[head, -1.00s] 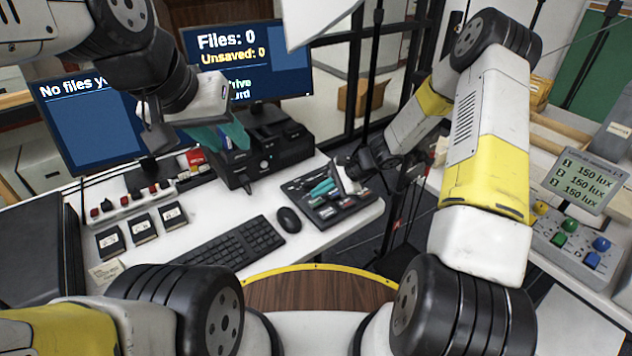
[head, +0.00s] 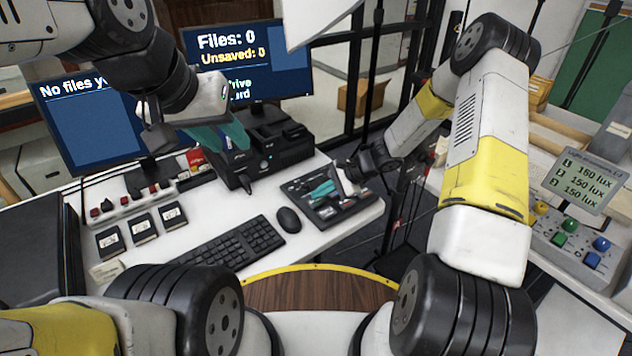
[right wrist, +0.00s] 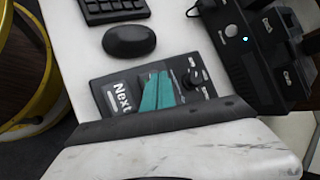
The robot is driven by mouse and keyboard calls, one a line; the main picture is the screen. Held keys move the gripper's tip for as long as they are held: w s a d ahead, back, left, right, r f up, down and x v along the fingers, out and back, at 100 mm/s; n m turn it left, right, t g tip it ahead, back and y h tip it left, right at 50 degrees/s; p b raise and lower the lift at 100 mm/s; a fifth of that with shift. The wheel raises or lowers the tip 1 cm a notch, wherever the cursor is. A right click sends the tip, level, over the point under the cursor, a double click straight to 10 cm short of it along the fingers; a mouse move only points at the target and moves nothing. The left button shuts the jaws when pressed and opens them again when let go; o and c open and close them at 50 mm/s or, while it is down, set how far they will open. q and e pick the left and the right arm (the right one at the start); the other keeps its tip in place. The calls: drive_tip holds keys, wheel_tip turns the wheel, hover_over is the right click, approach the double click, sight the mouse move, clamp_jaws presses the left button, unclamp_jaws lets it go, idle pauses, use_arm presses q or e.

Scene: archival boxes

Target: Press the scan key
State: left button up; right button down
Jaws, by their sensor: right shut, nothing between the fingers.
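A black key panel (head: 345,212) lies on the white desk, right of the mouse. In the right wrist view the panel (right wrist: 100,85) shows a key marked "Next" (right wrist: 122,95) and a round knob (right wrist: 193,79). I cannot make out a key marked for scanning. My right gripper (head: 322,188) is shut and empty, its teal fingers over the panel, hiding its middle; they also show in the right wrist view (right wrist: 157,90). Whether they touch a key I cannot tell. My left gripper (head: 222,140) is by the black computer unit (head: 280,150), its teal fingers apart.
A mouse (head: 289,219) and keyboard (head: 230,246) lie left of the panel. Two monitors (head: 250,70) stand behind; one reads "Files: 0". Three dark square cards (head: 142,229) lie at the left. A console with coloured knobs (head: 575,240) and a lux display (head: 580,185) stands at right.

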sight(320, 201)
drive_tip(key=shift+f, duration=0.5)
idle(0.6)
drive_tip(key=shift+r, duration=0.9)
drive_tip(key=shift+r, duration=0.1)
drive_tip(key=shift+r, duration=2.4)
